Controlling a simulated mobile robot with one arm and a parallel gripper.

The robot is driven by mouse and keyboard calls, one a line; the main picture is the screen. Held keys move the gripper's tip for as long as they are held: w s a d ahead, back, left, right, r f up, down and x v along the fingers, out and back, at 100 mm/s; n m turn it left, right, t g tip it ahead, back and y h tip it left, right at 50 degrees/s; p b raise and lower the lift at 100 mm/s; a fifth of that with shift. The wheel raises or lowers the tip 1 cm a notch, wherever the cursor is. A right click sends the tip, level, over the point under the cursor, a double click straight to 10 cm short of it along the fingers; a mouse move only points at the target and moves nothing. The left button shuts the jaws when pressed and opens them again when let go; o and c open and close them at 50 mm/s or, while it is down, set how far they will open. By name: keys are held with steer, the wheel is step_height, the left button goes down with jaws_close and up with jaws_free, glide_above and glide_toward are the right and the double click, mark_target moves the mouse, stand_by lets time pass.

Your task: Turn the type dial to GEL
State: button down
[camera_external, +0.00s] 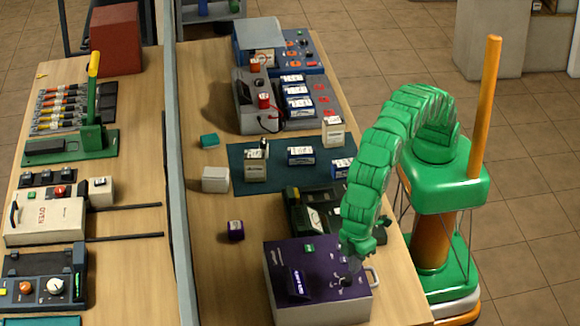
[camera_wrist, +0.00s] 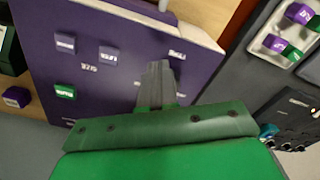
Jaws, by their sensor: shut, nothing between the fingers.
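The purple device (camera_external: 287,262) stands at the front of the right bench, with labelled controls on its top. A dark dial (camera_external: 344,282) with white marks around it sits on the right part of that top; its setting is too small to read. In the wrist view the purple panel (camera_wrist: 88,22) fills the upper left, with small purple buttons and a green button (camera_wrist: 65,91). My gripper (camera_external: 354,264) points down over the panel close to the dial. In the wrist view my gripper (camera_wrist: 157,70) is shut and empty, and its fingers cover part of the panel. I cannot tell whether it touches the dial.
A metal handle (camera_external: 374,277) juts from the device's right side. A dark green machine (camera_external: 310,212) stands just behind it. A small purple block (camera_external: 236,230) lies to the left. A divider (camera_external: 175,150) separates the benches.

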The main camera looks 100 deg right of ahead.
mark_target(362, 275)
steer(key=shift+s+d+f+h, duration=0.1)
steer(key=shift+f+h, duration=0.05)
steer(key=shift+f, duration=0.5)
steer(key=shift+s+d+f+h, duration=0.1)
steer(key=shift+f+h, duration=0.05)
steer(key=shift+f, duration=0.5)
steer(key=shift+s+a, duration=0.45)
steer(key=shift+a, duration=0.05)
steer(key=shift+s+d, duration=0.15)
steer(key=shift+s, duration=0.1)
steer(key=shift+s+d+f, duration=0.1)
steer(key=shift+s, duration=0.05)
steer(key=shift+w+r, duration=0.2)
steer(key=shift+r, duration=1.05)
steer(key=shift+w+r, duration=0.15)
steer(key=shift+r, duration=1.15)
steer(key=shift+w+r, duration=0.2)
steer(key=shift+r, duration=1.05)
steer(key=shift+r, duration=0.1)
